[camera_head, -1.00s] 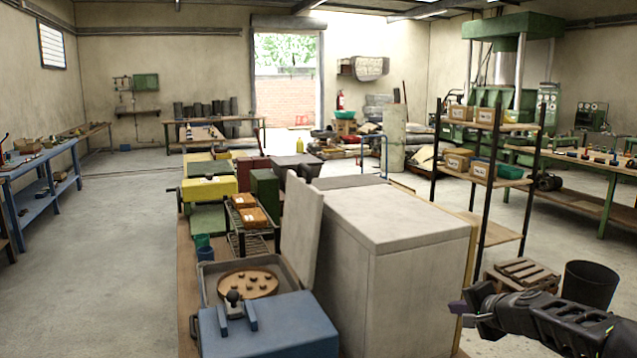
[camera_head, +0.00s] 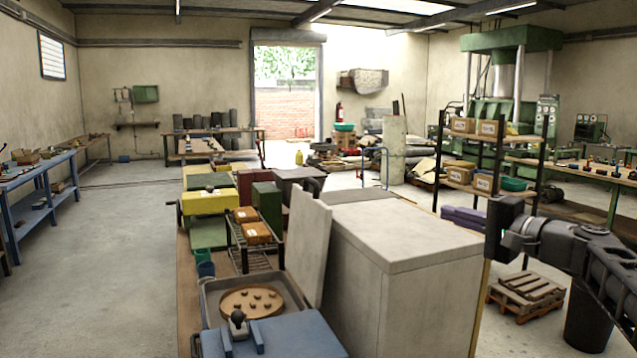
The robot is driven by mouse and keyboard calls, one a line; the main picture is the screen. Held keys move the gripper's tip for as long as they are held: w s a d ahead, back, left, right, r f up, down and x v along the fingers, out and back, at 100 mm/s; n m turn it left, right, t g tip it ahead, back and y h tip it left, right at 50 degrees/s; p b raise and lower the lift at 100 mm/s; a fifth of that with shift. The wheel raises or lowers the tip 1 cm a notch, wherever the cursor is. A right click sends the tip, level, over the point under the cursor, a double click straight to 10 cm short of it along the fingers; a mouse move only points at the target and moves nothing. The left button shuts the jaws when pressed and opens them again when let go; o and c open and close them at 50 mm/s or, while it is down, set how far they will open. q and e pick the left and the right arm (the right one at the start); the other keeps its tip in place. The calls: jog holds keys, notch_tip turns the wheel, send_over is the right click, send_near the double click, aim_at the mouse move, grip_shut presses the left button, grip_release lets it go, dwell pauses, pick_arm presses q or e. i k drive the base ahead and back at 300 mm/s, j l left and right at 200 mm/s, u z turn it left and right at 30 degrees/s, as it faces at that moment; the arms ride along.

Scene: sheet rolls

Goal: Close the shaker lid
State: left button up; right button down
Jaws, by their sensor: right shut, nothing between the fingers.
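The shaker looks like the open grey box (camera_head: 211,308) at the bottom middle, with a round brown disc (camera_head: 251,300) bearing several lumps inside. A flat grey panel (camera_head: 308,245), which looks like its lid, stands nearly upright at the box's right side, leaning slightly. Its hinge is hidden. My right gripper (camera_head: 497,228) is dark, shut and empty, raised at the right beyond the large grey cabinet. It is well apart from the panel and touches nothing that I can see. My left gripper is out of view.
A large grey cabinet (camera_head: 415,250) stands between the panel and my right arm. A blue unit (camera_head: 290,340) with a black knob is in front of the open box. A shelf rack (camera_head: 478,150), pallets (camera_head: 525,290) and a black bin (camera_head: 588,318) are at right. Floor at left is clear.

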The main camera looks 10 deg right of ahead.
aim_at(309, 220)
jog(key=i+j, duration=0.25)
jog(key=i, duration=0.15)
jog(key=i+j, duration=0.25)
jog(key=i, duration=0.15)
